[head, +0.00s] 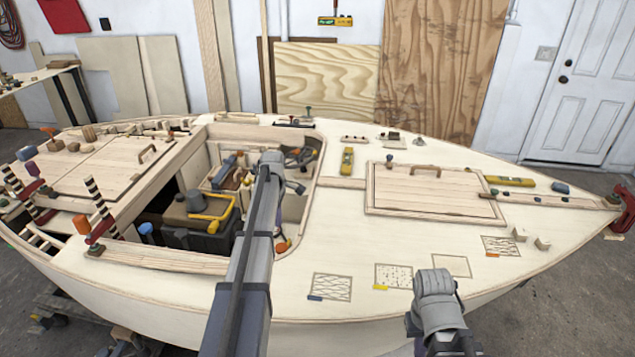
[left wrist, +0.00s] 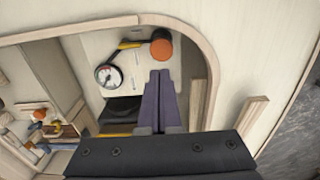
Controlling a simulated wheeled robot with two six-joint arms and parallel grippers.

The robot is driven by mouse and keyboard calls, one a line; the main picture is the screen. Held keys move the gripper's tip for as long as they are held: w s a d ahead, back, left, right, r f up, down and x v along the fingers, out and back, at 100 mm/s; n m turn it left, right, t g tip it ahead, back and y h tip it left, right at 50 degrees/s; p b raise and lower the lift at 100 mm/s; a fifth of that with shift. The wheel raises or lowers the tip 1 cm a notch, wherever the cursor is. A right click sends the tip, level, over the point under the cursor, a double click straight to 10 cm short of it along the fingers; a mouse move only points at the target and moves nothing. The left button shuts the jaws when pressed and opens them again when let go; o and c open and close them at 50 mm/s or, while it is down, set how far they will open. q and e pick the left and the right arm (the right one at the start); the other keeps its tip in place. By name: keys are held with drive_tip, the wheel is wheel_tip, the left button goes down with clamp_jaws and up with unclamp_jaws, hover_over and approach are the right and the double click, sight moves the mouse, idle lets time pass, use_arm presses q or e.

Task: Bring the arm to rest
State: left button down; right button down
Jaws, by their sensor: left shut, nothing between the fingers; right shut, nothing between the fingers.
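My left arm (head: 245,255) reaches from the bottom of the head view over the edge of the open cockpit (head: 309,178). Its forearm hides the left gripper there. In the left wrist view the left gripper (left wrist: 160,75) has its two dark fingers together with nothing between them. The fingers point into a recess with a round gauge (left wrist: 109,76) and an orange-headed tool (left wrist: 161,44), and look apart from both. My right arm (head: 437,287) shows only as a bent grey joint over the deck's near edge. Its gripper is not visible.
The cockpit holds a dark toolbox with a yellow handle (head: 222,212) and other tools. A wooden hatch (head: 425,190) with a handle lies right of it. Marked deck patches (head: 332,288), small blocks (head: 542,243) and a yellow level (head: 510,181) lie on the deck. A red clamp (head: 624,213) grips the right tip.

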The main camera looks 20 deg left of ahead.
use_arm(q)
drive_tip(key=s+d+m, duration=0.6)
drive_tip(key=d, duration=0.6)
drive_tip(key=s+d+m, duration=0.6)
drive_tip(key=d, duration=0.7)
drive_tip(key=s+d+m+y, duration=0.1)
drive_tip(key=s+d+m, duration=1.1)
drive_tip(key=s, duration=0.3)
drive_tip(key=shift+d, duration=0.3)
